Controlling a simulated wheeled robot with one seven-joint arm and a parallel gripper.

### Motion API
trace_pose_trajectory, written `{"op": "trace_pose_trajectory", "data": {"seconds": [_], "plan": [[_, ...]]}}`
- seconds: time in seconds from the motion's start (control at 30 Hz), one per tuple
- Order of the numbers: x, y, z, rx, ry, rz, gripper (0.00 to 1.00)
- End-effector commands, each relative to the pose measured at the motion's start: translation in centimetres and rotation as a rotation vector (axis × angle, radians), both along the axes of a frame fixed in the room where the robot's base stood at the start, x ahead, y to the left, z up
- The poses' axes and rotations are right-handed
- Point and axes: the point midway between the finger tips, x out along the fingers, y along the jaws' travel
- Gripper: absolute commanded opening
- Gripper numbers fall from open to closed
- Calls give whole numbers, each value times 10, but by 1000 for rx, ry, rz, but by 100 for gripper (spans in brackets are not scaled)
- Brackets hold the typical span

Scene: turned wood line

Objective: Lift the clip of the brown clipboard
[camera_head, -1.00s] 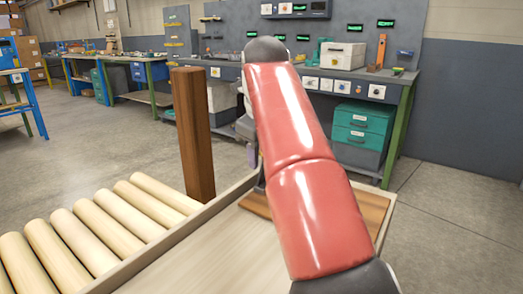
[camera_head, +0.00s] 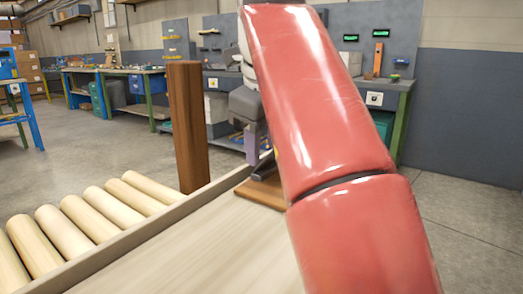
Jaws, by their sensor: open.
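The brown clipboard (camera_head: 262,193) lies on the far end of the pale tabletop. Its right part is hidden behind my red arm. A dark piece that looks like its clip (camera_head: 264,168) rises at the board's far side, partly covered by my arm. My gripper (camera_head: 252,150) points down just above and behind the clipboard. One greyish finger shows, and the arm hides the rest. I see nothing held, and the gripper is open. Whether the finger touches the clip cannot be told.
A tall brown wooden post (camera_head: 187,125) stands left of the clipboard, close to my gripper. Several pale wooden rollers (camera_head: 88,213) lie at the left beyond the raised table edge (camera_head: 150,236). The near tabletop (camera_head: 215,255) is bare. Workbenches stand farther back.

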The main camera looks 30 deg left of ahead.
Motion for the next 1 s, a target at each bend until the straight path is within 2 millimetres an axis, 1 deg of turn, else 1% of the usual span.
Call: {"op": "trace_pose_trajectory", "data": {"seconds": [0.03,0.1,0.2,0.47,0.57,0.67,0.77,0.8,0.87,0.9,0.97,1.0], "plan": [[-6,-3,-3,1,0,1,42],[-11,-8,-2,0,0,0,42],[-15,-11,-1,-1,0,-1,42],[-16,-12,1,0,0,-2,42],[-14,-12,1,6,2,-2,32],[-6,-13,3,70,22,-4,19],[12,-14,10,243,74,-18,6],[22,-15,16,352,104,-32,1],[37,-18,31,548,159,-72,0],[48,-23,44,692,197,-110,0],[62,-33,67,906,255,-180,0],[72,-44,84,1049,293,-237,0]]}}
